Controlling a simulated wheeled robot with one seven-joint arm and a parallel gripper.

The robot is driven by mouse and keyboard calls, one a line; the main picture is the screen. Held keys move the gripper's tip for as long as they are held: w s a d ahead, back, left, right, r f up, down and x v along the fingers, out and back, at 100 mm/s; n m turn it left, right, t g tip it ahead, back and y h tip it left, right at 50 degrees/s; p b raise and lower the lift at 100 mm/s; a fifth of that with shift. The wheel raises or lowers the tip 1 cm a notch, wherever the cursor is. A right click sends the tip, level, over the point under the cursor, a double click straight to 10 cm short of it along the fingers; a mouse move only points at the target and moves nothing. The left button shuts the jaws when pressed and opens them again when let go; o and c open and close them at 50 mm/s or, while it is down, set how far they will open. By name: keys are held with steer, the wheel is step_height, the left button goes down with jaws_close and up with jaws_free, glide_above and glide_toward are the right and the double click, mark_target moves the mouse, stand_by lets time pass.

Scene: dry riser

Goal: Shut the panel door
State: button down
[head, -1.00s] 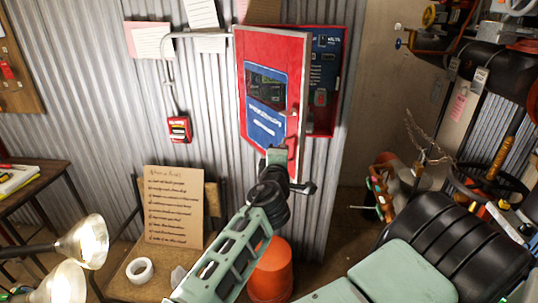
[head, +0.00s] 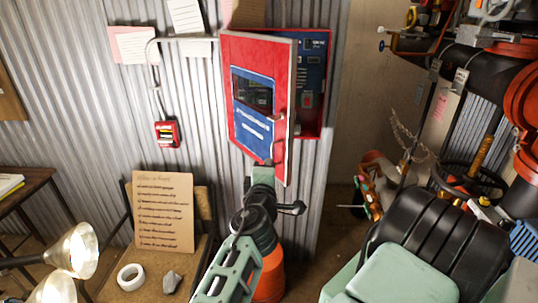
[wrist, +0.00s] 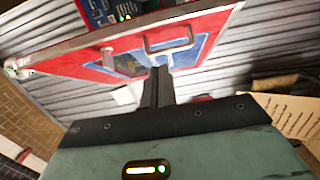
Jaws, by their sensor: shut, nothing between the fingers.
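The red panel door (head: 259,135) has a blue label and a small window, and it stands partly open in front of its red panel box (head: 313,125) on the corrugated wall. The blue inside of the box shows to the right of the door. In the wrist view the door (wrist: 95,66) lies tilted across the top, with its handle (wrist: 168,38) just beyond my fingers. My gripper (wrist: 158,72) is shut and empty, close to the door's face. In the head view my gripper is at the door's lower part, its tips partly hidden; I cannot tell whether they touch.
A chair (head: 205,232) with a written cardboard sign (head: 164,211), a tape roll (head: 131,277) and a stone stands lower left. A lamp (head: 75,250) is at the left edge. An orange bucket (head: 270,277) is below my arm. Pipes and clutter fill the right side.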

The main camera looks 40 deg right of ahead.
steer(key=v, duration=0.2)
steer(key=m+g+h+b, duration=0.5)
steer(key=m+g+b, duration=0.4)
steer(key=g, duration=0.4)
glide_toward(285, 153)
steer(key=d+p, duration=0.2)
steer(key=d, duration=0.1)
steer(key=d+p, duration=0.2)
steer(key=p, duration=0.1)
steer(key=shift+d+r, duration=0.25)
steer(key=shift+d, duration=0.15)
steer(key=shift+d+f, duration=0.15)
steer(key=shift+d, duration=0.35)
steer(key=shift+d, duration=0.1)
